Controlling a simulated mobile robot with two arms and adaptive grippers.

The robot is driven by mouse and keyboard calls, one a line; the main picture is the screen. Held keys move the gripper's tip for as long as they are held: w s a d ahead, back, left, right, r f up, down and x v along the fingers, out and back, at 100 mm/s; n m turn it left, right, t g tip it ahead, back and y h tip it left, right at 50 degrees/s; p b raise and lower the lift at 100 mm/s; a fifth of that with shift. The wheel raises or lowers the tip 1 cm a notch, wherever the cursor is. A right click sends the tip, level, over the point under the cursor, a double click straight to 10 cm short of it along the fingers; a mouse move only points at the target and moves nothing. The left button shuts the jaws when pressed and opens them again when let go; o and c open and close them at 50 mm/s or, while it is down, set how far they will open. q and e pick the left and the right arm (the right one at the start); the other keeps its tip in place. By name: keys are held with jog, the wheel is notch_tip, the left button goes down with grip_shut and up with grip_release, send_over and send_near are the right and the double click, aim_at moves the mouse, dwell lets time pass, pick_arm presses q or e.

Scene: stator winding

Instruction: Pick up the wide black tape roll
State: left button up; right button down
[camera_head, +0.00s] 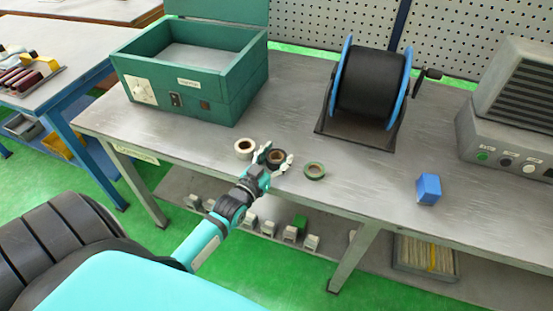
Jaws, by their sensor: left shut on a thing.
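Part of the roll is hidden by the gripper. I cannot tell whether the roll is touching the bench. My right gripper is not in view.
A green open box (190,80), a black spool (370,85), a blue block (428,189) and a grey machine (510,140) stand on the bench.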

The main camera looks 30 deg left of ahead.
pick_arm(q)
jog(key=shift+r, duration=0.1)
jog(key=shift+r, duration=0.4)
jog(key=shift+s+a+r+b, duration=0.15)
jog(key=shift+s+r+b, duration=0.05)
jog(key=shift+r, duration=0.45)
jog(key=shift+s+a+r+b, duration=0.15)
jog(key=shift+r, duration=0.45)
jog(key=s+a+r+b, duration=0.1)
jog(key=s+a+b, duration=0.1)
jog(key=s+a, duration=0.75)
jog(key=s+d+r, duration=0.2)
jog(key=d, duration=0.9)
jog(key=s+d+r, duration=0.2)
jog(key=s+d, duration=0.1)
jog(key=d, duration=0.9)
jog(key=shift+s+d+r+h+b, duration=0.2)
jog(key=shift+d+r+h+b, duration=0.05)
jog(key=shift+r+h+b, duration=0.05)
